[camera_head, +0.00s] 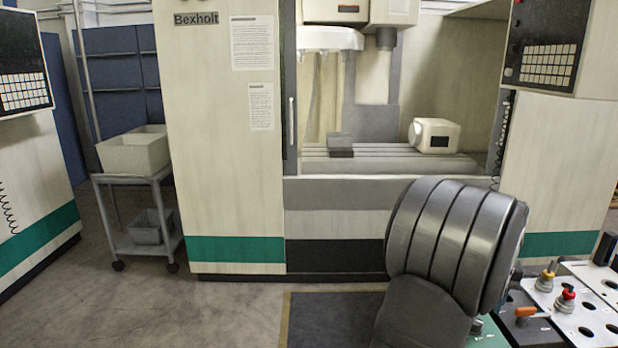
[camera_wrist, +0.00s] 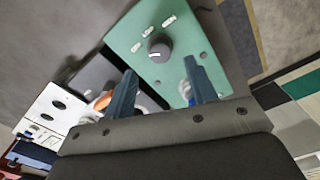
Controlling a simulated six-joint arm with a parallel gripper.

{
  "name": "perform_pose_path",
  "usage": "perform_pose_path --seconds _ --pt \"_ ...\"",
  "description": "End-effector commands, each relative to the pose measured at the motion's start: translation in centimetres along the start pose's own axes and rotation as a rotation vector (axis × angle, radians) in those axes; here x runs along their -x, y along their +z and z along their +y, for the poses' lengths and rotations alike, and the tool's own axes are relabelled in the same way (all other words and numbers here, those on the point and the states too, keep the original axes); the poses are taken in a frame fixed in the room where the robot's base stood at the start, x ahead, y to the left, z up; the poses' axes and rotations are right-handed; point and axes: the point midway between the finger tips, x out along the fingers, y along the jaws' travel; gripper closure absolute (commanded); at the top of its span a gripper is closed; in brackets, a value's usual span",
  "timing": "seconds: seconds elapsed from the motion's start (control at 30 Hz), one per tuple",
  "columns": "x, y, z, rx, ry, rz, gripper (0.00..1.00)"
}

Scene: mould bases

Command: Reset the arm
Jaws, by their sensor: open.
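My gripper (camera_wrist: 159,66) shows in the wrist view with its two blue-grey fingers apart and nothing between them. Beyond the fingers is a green panel (camera_wrist: 187,37) with a dark knob and small white labels. In the head view my dark grey ribbed arm covers the lower right, and the gripper is hidden behind it or out of view.
Behind stands an open milling machine (camera_head: 225,140). A grey cart (camera_head: 163,244) with bins is left. Floor at lower left is clear.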

Motion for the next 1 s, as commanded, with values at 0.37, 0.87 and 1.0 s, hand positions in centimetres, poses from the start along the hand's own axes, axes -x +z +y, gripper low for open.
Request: perform_pose_path --seconds 0.37,0.87,1.0 --pt "7.8 -0.1 0.0 0.0 0.001 0.004 0.48" --pt "6.7 0.1 0.0 0.0 -0.002 -0.004 0.48" --pt "3.8 0.1 0.0 0.0 -0.002 -0.005 0.48"
